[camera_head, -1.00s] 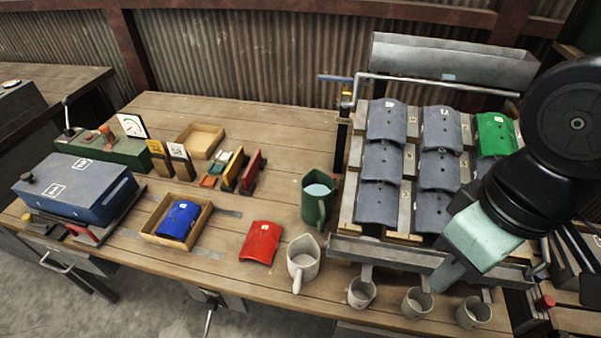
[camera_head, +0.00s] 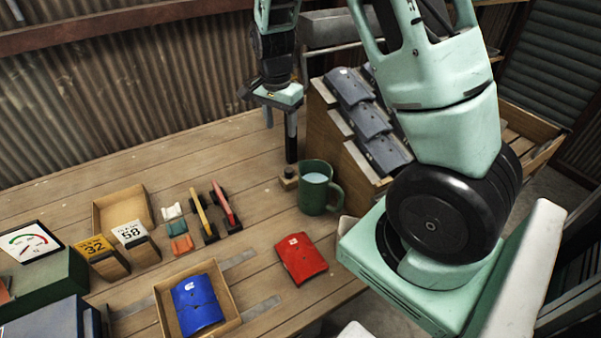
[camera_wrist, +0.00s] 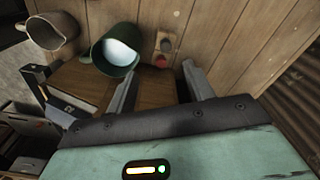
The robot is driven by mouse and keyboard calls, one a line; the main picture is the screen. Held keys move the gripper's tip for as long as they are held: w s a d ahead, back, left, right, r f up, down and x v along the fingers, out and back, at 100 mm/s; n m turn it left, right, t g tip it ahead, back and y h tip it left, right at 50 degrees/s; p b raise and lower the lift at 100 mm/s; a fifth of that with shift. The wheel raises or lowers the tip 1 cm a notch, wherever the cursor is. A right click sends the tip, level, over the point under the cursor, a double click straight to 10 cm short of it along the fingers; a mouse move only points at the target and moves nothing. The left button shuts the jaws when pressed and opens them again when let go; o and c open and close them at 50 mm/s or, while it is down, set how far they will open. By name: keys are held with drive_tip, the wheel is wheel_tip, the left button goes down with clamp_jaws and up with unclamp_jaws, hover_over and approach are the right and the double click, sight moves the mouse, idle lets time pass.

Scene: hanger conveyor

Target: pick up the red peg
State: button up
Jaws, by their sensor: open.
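A small round red piece, which looks like the red peg (camera_wrist: 160,61), shows in the wrist view beside a grey round knob (camera_wrist: 166,45) on a small wooden block. The block (camera_head: 288,178) stands left of the green mug in the head view, where I cannot make out the red peg. My gripper (camera_head: 279,122) points down above the block at the back of the table. In the wrist view its two fingers (camera_wrist: 160,68) are apart with nothing between the tips, and the red peg lies ahead of the gap.
The green mug (camera_head: 319,188) is close right of the block. A red curved tile (camera_head: 302,259) lies in front; a blue tile (camera_head: 197,303) lies in a wooden tray (camera_head: 234,312). A sloped rack of grey tiles (camera_head: 350,90) stands right. Bare table lies left of the block.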

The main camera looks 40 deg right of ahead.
drive_tip(key=d+f+m, duration=0.3)
drive_tip(key=d, duration=0.4)
drive_tip(key=shift+h, duration=0.4)
drive_tip(key=f, duration=0.3)
drive_tip(key=f+p, duration=0.1)
drive_tip(key=f, duration=0.6)
drive_tip(key=shift+w+d+f+p, duration=0.2)
drive_tip(key=shift+d+p, duration=0.2)
drive_tip(key=shift+d+f+p, duration=0.15)
drive_tip(key=shift+f+p, duration=0.35)
drive_tip(key=shift+f, duration=1)
drive_tip(key=shift+d+f+p, duration=0.1)
drive_tip(key=shift+f+p, duration=0.4)
drive_tip(key=shift+f, duration=0.95)
drive_tip(key=c, duration=1)
